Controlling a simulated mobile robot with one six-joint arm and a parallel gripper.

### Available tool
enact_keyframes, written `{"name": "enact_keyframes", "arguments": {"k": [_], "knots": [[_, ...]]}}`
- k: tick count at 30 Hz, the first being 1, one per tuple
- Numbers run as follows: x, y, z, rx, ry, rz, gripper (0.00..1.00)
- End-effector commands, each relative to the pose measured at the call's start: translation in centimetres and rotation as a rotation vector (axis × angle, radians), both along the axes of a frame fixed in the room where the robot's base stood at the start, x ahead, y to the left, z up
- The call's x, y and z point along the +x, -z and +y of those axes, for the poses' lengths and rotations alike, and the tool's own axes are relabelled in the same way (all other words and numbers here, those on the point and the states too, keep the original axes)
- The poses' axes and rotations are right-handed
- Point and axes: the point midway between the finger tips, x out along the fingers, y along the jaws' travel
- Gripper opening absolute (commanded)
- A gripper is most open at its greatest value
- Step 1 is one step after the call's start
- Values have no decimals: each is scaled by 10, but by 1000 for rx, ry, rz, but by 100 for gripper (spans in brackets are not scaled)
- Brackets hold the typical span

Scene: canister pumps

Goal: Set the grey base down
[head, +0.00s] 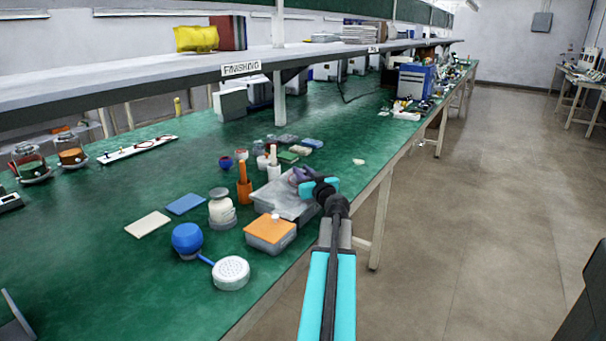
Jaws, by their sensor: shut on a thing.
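My gripper (302,178) is over the right part of the green bench, at the far edge of a pale grey, see-through-looking box (272,203). It is shut on a grey thing that I take to be the grey base. The arm and dark fingers hide most of this thing, and its outline is too small to make out. I cannot tell whether it touches the box or the bench below.
An orange-topped grey box (270,234) stands in front of the grey box. A cream jar (221,212), an orange bottle (244,190), a blue ball-shaped thing (187,238) and a white perforated head (231,270) stand left.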

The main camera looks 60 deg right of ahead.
Motion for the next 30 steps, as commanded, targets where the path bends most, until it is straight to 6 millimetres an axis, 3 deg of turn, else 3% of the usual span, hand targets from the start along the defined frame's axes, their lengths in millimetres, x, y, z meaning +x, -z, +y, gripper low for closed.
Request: {"name": "enact_keyframes", "arguments": {"k": [25, 26, 28, 30], "knots": [[-1, 17, 2, 11, -1, 5, 0], [-1, 17, 2, 11, -1, 5, 26], [-2, 17, 2, 11, -2, 5, 38], [-2, 17, 2, 11, -2, 5, 41]]}}
